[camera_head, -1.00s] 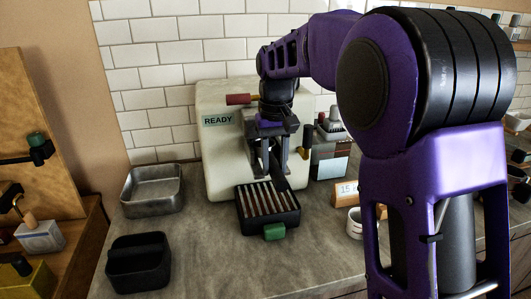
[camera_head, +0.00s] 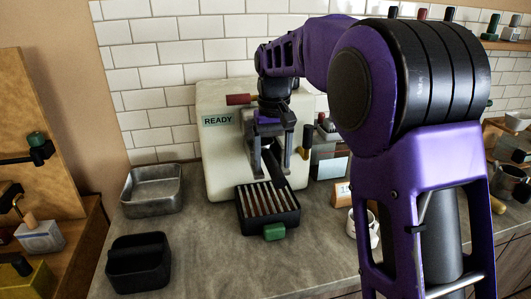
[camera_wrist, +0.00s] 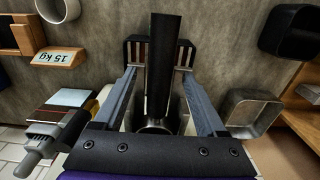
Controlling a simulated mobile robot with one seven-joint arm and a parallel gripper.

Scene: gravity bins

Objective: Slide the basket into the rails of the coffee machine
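The coffee machine (camera_head: 217,160) is a cream block with a READY sign, against the tiled wall. The basket shows in the wrist view as a silver metal cup (camera_wrist: 157,127) with a long black handle (camera_wrist: 160,60). The handle also shows in the head view (camera_head: 275,168), pointing out from the machine front over the slatted drip tray. My gripper (camera_head: 272,168) is in front of the machine. Its fingers (camera_wrist: 158,70) stand on either side of the handle, with a gap visible on both sides. The rails are hidden, so I cannot tell whether the basket sits in them.
A black slatted tray with a green tab (camera_head: 274,232) lies below my gripper. A metal bin (camera_head: 152,190) and a black bin (camera_head: 138,262) stand to the left. A 15 kg sign (camera_head: 342,194) and white cup (camera_head: 366,228) are right. Counter between bins and tray is clear.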

